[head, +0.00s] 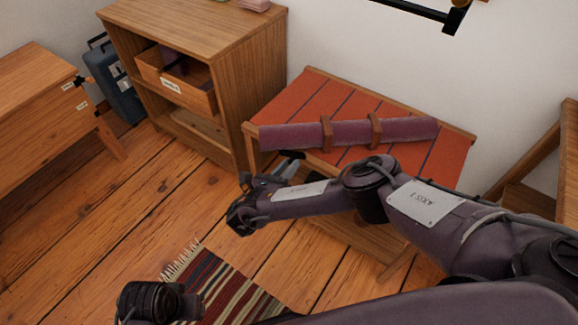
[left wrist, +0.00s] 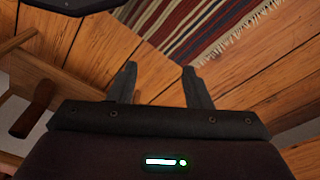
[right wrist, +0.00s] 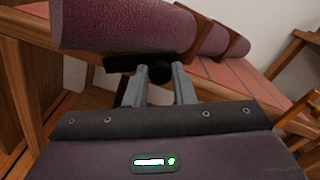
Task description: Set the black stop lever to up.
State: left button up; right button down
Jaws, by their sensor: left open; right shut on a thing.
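The black stop lever (right wrist: 124,62) shows in the right wrist view as a dark bar with a rounded end, just beyond my right fingertips. In the head view the lever (head: 291,154) is a small dark piece at the bench's front left edge. My right gripper (right wrist: 158,78) is shut on it, with both fingers against its rounded part. In the head view this gripper (head: 287,167) is partly hidden by its own wrist. The lever's mount is hidden, and I cannot tell its setting. My left gripper (left wrist: 160,80) is open and empty above the floor.
A bench (head: 460,135) with an orange striped top carries a purple roll (head: 280,136) held by brown straps, close above my right gripper. A wooden cabinet (head: 215,40) with an open drawer stands behind left. A striped rug (head: 225,290) lies on the floor.

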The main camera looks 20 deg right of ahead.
jog(key=shift+w+a+r+n, duration=0.1)
jog(key=shift+r+n, duration=0.2)
jog(key=shift+n, duration=0.1)
pick_arm(q)
jog(key=shift+a+f, duration=0.15)
jog(key=shift+f, duration=0.35)
pick_arm(e)
jog(key=shift+w+r+n, duration=0.1)
jog(key=shift+r+n, duration=0.05)
jog(key=shift+n, duration=0.25)
jog(key=shift+a, duration=0.1)
